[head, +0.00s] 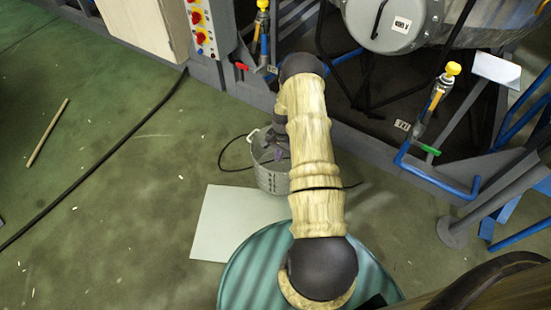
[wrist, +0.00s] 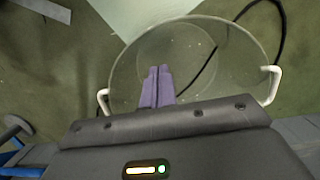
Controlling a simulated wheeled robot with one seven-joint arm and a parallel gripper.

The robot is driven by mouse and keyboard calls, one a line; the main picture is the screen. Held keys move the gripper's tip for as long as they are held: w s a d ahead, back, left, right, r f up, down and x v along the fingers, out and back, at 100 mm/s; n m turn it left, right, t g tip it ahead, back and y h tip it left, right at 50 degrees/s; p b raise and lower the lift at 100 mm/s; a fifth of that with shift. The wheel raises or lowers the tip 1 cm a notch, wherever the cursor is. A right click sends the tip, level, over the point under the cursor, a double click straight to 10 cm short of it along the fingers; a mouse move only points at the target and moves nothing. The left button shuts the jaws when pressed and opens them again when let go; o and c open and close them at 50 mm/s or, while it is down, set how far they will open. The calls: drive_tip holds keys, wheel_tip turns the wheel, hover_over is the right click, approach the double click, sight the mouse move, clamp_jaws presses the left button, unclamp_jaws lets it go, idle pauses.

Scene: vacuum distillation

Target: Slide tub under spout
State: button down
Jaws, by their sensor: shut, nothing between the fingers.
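The tub (head: 272,181) is a grey round bucket standing on the floor, partly hidden behind my arm in the head view. In the wrist view its round rim and floor (wrist: 190,45) fill the middle, with a white handle on each side. My gripper (head: 280,153) is at the tub; in the wrist view its purple fingers (wrist: 157,84) are together, pointing into the tub's opening, with nothing between them. I cannot tell whether they touch the tub.
A pale flat sheet (head: 225,222) lies left of the tub, and a teal round drum top (head: 255,265) is in front. A steel frame with a large vessel (head: 385,25) stands behind. A black cable (head: 110,145) crosses the open green floor at left.

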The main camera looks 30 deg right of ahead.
drive_tip(key=w+d+p, duration=0.2)
drive_tip(key=w+d, duration=0.4)
drive_tip(key=d, duration=0.4)
drive_tip(key=shift+d+r, duration=0.25)
drive_tip(key=shift+r, duration=0.1)
idle(0.4)
drive_tip(key=s+a+r+n+t+h+p, duration=0.15)
drive_tip(key=a+r, duration=0.35)
drive_tip(key=r, duration=0.5)
drive_tip(key=a+r+n+p, duration=0.1)
drive_tip(key=a+r+n, duration=0.2)
drive_tip(key=a+r, duration=0.45)
drive_tip(key=s+a+r+n+p, duration=0.15)
drive_tip(key=a+r, duration=0.25)
drive_tip(key=r, duration=0.7)
drive_tip(key=s+a+r+n+p, duration=0.1)
drive_tip(key=s+a+r+n, duration=0.1)
drive_tip(key=s+a+r, duration=0.2)
drive_tip(key=s+a+r+n+t+p, duration=0.1)
drive_tip(key=s+a+r, duration=0.3)
drive_tip(key=s, duration=0.6)
drive_tip(key=s+a+r+n+t+p, duration=0.1)
drive_tip(key=s+a+r+n, duration=0.2)
drive_tip(key=s+r, duration=0.3)
drive_tip(key=shift+s+a+r, duration=0.4)
drive_tip(key=shift+s+a, duration=0.25)
drive_tip(key=shift+a, duration=0.15)
